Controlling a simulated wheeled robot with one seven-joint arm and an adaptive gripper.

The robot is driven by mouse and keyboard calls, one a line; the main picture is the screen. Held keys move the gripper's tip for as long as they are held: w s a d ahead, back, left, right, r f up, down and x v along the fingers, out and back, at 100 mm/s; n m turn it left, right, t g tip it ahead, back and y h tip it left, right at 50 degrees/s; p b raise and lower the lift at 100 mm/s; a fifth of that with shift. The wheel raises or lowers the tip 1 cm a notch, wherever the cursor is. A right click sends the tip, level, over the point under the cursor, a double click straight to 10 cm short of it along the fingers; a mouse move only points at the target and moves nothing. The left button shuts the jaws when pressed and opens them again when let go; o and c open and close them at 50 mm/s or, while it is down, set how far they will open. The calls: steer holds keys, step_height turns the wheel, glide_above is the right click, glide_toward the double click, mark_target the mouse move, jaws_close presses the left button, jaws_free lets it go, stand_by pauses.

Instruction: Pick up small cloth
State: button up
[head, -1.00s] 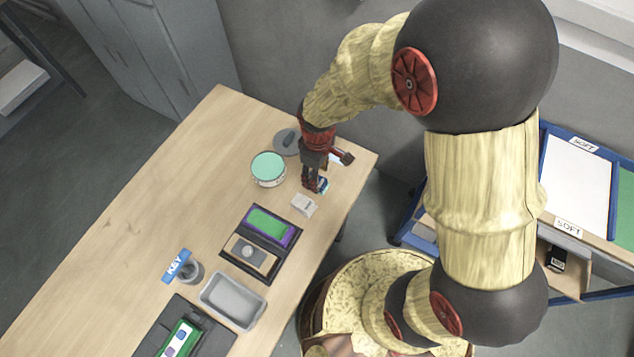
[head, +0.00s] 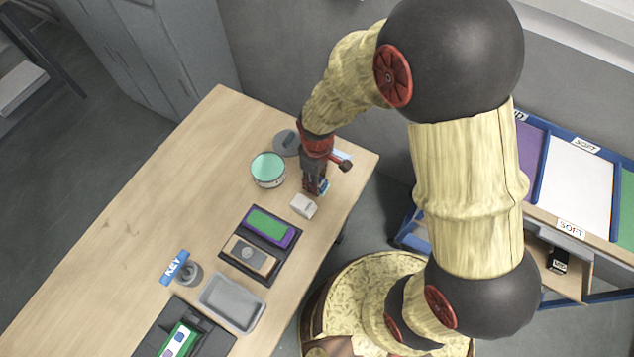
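My gripper (head: 314,190) points down at the right end of the wooden table, close to its surface. A pale blue patch (head: 343,155) shows behind my wrist, mostly hidden.
A round tin with a teal top (head: 268,169) stands just left of the gripper, with a grey disc (head: 287,142) behind it. A dark tray (head: 285,268), a grey bin (head: 232,302) and a KEY sign (head: 174,268) are nearer. The table's left part (head: 130,215) is clear. A blue-framed rack (head: 533,185) stands right.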

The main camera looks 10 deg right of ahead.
steer(key=shift+c, duration=0.7)
steer(key=shift+r, duration=0.1)
steer(key=shift+r, duration=0.25)
steer(key=r+p, duration=0.1)
steer(key=r, duration=0.2)
steer(key=shift+s+r, duration=0.15)
steer(key=shift+s, duration=0.05)
steer(key=s+d+r+p, duration=0.3)
steer(key=s+r, duration=0.6)
steer(key=s, duration=0.4)
steer(key=shift+d, duration=0.45)
